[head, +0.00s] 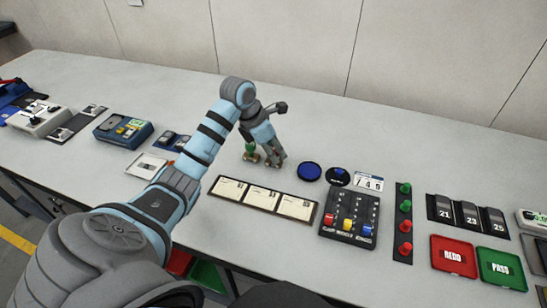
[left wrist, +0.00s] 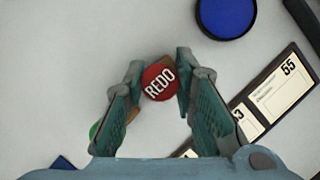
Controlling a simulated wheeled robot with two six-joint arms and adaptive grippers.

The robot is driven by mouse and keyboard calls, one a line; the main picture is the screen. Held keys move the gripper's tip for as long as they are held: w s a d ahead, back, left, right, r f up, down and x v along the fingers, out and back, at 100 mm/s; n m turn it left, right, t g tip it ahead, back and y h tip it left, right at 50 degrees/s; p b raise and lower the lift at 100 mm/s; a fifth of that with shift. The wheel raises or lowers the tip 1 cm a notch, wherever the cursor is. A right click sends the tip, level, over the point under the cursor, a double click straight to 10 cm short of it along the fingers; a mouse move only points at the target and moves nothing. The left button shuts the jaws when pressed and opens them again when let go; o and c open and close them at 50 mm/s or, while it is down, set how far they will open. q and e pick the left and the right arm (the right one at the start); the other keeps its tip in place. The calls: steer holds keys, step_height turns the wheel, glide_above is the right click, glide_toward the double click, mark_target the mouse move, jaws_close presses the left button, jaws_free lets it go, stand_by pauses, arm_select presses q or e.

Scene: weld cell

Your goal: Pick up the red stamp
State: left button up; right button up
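The red stamp has a round red top marked REDO and shows in the left wrist view (left wrist: 158,84), between the fingertips of my left gripper (left wrist: 161,75). The fingers stand on either side of its top, with little room; I see no clear grip. In the head view my left gripper (head: 265,157) reaches down to the table and hides the red stamp. My right gripper is not in view.
A round blue pad (head: 309,172) and a dark round one (head: 338,177) lie right of the gripper. A card strip (head: 263,200) lies in front, with a button box (head: 349,217) beside it. Red REDO (head: 453,257) and green PASS (head: 500,269) trays sit far right. Bare table lies behind.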

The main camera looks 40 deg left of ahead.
arm_select(q)
jaws_close()
step_height(320, 180, up, 10)
steer(key=shift+w+r+p, duration=0.1)
steer(key=shift+r+p, duration=0.05)
steer(key=shift+p, duration=0.65)
step_height(320, 180, up, 10)
steer(key=p, duration=0.9)
glide_above(274, 149)
steer(key=shift+a, duration=0.1)
steer(key=shift+w, duration=0.1)
